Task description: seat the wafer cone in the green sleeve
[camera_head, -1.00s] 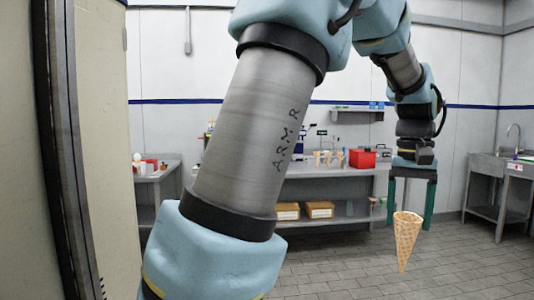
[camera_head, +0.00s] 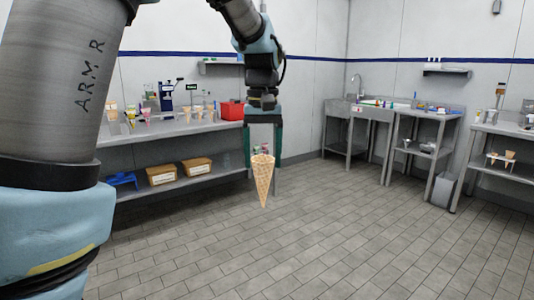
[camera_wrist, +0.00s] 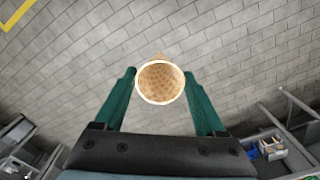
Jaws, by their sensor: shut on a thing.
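The wafer cone (camera_head: 263,182) hangs point down from my gripper (camera_head: 263,165) in the head view, above the open floor. In the wrist view, the cone's round open mouth (camera_wrist: 160,82) faces the camera, between the two green fingers of my gripper (camera_wrist: 160,76). The gripper is shut on the cone, which looks upright and empty. I cannot make out the green sleeve in either view.
A steel bench (camera_head: 170,135) with several cones and a red box (camera_head: 231,110) stands behind. A sink unit (camera_head: 360,112) is beyond the gripper. A right-hand table (camera_head: 500,130) has a small cone holder (camera_head: 500,159) on its lower shelf. The middle floor is clear.

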